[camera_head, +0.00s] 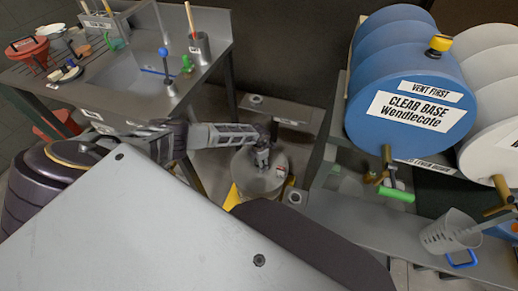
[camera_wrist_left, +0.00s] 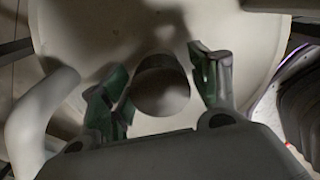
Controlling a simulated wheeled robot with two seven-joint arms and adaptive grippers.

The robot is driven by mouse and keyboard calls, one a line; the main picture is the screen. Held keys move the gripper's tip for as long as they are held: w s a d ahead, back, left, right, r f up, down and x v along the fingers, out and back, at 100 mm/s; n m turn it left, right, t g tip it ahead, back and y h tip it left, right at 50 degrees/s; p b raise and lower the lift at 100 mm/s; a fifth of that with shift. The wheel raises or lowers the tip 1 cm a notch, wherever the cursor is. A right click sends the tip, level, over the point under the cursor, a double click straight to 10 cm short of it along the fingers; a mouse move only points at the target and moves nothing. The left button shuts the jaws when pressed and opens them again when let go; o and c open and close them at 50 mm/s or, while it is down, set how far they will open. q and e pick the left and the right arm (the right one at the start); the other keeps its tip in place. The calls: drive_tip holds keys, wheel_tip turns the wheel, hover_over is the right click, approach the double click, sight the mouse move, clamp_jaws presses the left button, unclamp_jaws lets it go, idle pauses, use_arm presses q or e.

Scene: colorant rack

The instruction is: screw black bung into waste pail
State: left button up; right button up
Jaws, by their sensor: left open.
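The waste pail is most likely the round grey drum (camera_head: 268,180) on the floor at the middle of the head view, with a yellow part under it. My left gripper (camera_head: 262,160) is over its top, pointing down. In the left wrist view the pale round top (camera_wrist_left: 255,55) fills most of the picture. My left gripper (camera_wrist_left: 162,95) is open there, with one green-padded finger on each side of a dark round thing (camera_wrist_left: 162,90). I cannot tell whether this is the black bung or an opening, or whether the fingers touch it. My right gripper is not in view.
A curved pale handle or pipe (camera_wrist_left: 35,120) lies left of the fingers. A metal sink bench (camera_head: 135,75) stands at the left with several tools. A blue drum (camera_head: 405,90) marked Clear Base lies on a rack at the right, above a shelf with a grey jug (camera_head: 445,232).

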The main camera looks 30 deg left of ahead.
use_arm(q)
drive_tip(key=shift+c, duration=0.2)
drive_tip(key=c, duration=0.7)
drive_tip(key=o, duration=0.9)
drive_tip(key=shift+r, duration=6)
